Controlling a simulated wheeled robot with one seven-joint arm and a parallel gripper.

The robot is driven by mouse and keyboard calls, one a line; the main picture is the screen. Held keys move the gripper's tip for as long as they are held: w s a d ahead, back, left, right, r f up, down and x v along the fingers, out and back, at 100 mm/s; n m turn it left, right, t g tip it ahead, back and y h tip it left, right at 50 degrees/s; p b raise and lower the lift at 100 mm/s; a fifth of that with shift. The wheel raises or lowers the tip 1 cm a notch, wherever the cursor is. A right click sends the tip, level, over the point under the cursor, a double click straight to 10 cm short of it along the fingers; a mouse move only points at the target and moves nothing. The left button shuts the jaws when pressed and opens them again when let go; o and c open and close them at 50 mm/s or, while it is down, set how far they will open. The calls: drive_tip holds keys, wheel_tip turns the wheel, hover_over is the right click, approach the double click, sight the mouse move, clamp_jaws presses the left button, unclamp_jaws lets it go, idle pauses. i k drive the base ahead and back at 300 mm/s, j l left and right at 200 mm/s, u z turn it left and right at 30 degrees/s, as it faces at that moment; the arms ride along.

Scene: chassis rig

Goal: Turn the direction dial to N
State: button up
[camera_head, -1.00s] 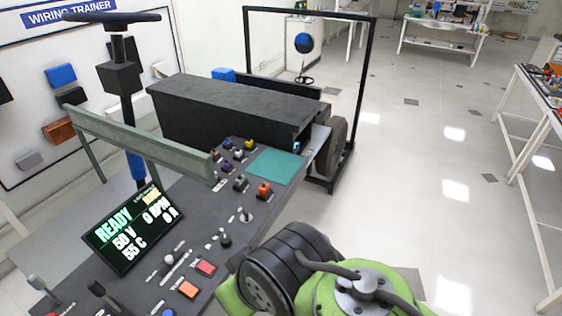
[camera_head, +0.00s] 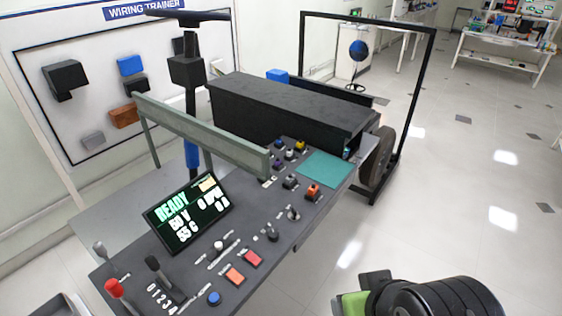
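The grey control panel (camera_head: 203,283) slopes across the middle of the head view. Two small knobs sit near its right edge: a dark one (camera_head: 272,233) and one with a lighter grey top (camera_head: 293,213). Their markings are too small to read, so I cannot tell which is the direction dial or where it points. A black-and-green link of my arm shows at the bottom right, apart from the panel. My gripper is not in view.
A grey-green rail (camera_head: 200,133) stands behind. The floor to the right is clear.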

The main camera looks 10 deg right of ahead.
sight(273, 237)
drive_tip(key=i+u, duration=0.15)
drive_tip(key=u, duration=0.35)
drive_tip(key=i+u, duration=0.15)
drive_tip(key=u, duration=0.3)
drive_tip(key=i+l+u, duration=0.1)
drive_tip(key=u, duration=0.4)
